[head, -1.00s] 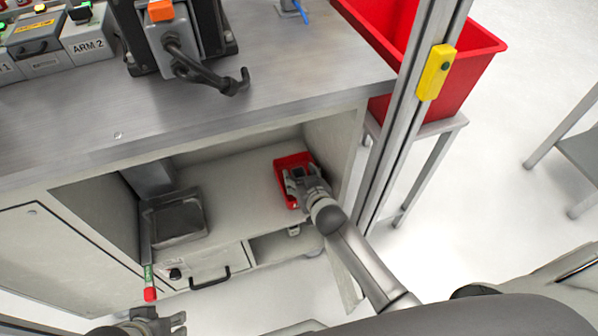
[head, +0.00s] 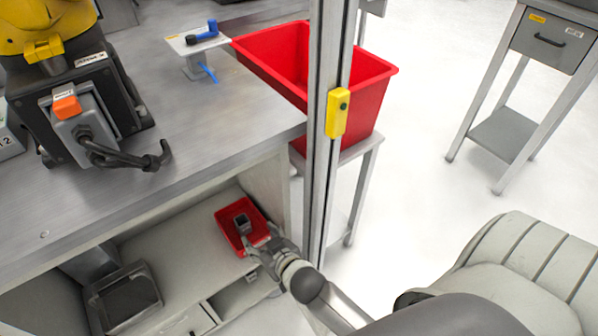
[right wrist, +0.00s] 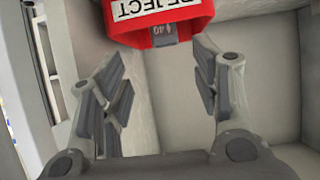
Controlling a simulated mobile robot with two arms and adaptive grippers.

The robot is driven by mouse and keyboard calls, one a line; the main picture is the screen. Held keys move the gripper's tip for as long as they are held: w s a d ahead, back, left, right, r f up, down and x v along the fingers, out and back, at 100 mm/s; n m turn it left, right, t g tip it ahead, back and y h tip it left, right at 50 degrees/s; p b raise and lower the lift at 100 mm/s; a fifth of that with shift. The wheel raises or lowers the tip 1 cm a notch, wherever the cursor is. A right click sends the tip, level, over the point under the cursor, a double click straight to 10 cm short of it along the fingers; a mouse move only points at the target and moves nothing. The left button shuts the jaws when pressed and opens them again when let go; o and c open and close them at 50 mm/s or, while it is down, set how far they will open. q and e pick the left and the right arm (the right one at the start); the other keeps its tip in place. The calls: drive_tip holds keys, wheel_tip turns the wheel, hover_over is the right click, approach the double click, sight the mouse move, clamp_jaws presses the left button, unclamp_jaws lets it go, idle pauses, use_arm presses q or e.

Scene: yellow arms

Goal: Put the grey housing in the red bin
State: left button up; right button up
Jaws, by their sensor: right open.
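A small grey block, which looks like the grey housing (head: 243,223), sits inside a small red bin (head: 226,217) on the shelf under the workbench. In the right wrist view the red bin (right wrist: 190,20) carries a white REJECT label, and the grey housing (right wrist: 164,35) shows at its near side with "40" on it. My right gripper (head: 258,242) is at the near edge of the small bin. In the right wrist view the right gripper (right wrist: 158,78) is open, with nothing between its fingers. My left gripper is not in view.
A large red bin (head: 366,98) stands on a stand beyond the metal post (head: 322,150). A dark grey tray (head: 125,298) lies on the shelf to the left. The bench top (head: 215,120) is above the shelf. A grey cart (head: 510,130) stands at the right.

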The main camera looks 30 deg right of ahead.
drive_tip(key=s+d+f+n+g, duration=0.1)
drive_tip(key=s+g, duration=0.8)
drive_tip(key=s, duration=1)
drive_tip(key=shift+s+d+f+n, duration=0.3)
drive_tip(key=shift+d+f, duration=0.35)
drive_tip(key=shift+f, duration=0.05)
